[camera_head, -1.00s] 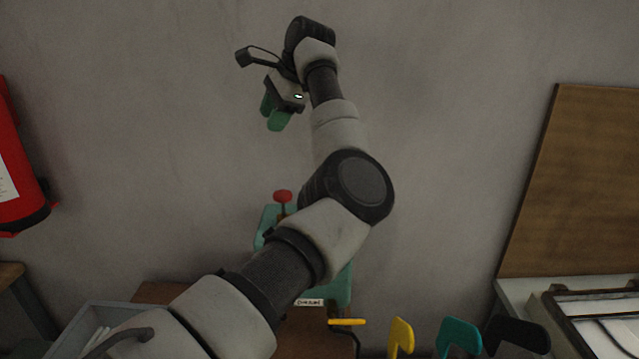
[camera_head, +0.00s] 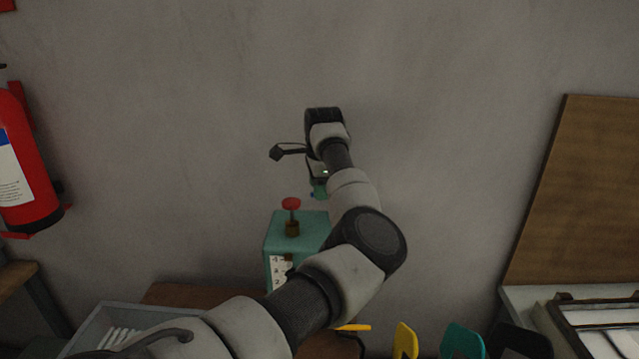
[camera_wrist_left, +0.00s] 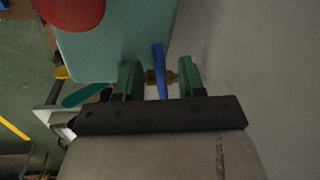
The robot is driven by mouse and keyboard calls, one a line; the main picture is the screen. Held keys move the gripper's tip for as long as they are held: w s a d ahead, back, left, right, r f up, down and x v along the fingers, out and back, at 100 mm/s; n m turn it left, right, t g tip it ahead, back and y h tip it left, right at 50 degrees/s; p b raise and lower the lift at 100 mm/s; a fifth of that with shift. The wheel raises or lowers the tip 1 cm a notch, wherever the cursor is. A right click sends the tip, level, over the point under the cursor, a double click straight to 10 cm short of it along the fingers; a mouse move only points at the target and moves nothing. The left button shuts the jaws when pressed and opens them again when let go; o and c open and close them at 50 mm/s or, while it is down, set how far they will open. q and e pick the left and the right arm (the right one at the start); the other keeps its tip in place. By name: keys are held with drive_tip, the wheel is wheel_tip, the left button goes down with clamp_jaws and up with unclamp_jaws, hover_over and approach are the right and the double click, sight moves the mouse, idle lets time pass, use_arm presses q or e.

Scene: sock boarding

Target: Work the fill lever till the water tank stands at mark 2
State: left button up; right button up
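The teal water tank (camera_head: 312,222) stands behind my left arm, with a red knob (camera_head: 291,203) on top and a white numbered scale (camera_head: 279,268) on its front. My arm hides part of the tank, and I cannot read the water level. My left gripper (camera_head: 320,188) is at the tank's far right. In the left wrist view, its two green fingers (camera_wrist_left: 159,66) are apart, with the blue lever (camera_wrist_left: 158,58) between them. A brass-coloured pivot shows by the lever, against the teal tank side (camera_wrist_left: 120,40). My right gripper is not in view.
A grey bin (camera_head: 92,327) with white items is at lower left. Yellow (camera_head: 404,340), teal (camera_head: 461,341) and black shapes stand at the bottom right of the arm. A red extinguisher (camera_head: 25,165) hangs on the left wall. A brown board (camera_head: 580,190) leans at right.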

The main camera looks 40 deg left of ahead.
use_arm(q)
drive_tip(key=shift+f, duration=0.35)
clamp_jaws()
drive_tip(key=shift+w+a+f+m+b, duration=0.25)
drive_tip(key=shift+a+m+b, duration=0.15)
drive_tip(key=shift+m+b, duration=0.65)
drive_tip(key=shift+w+a+r+m+t+b, duration=0.3)
drive_tip(key=shift+m+b, duration=0.25)
drive_tip(key=shift+m, duration=0.1)
unclamp_jaws()
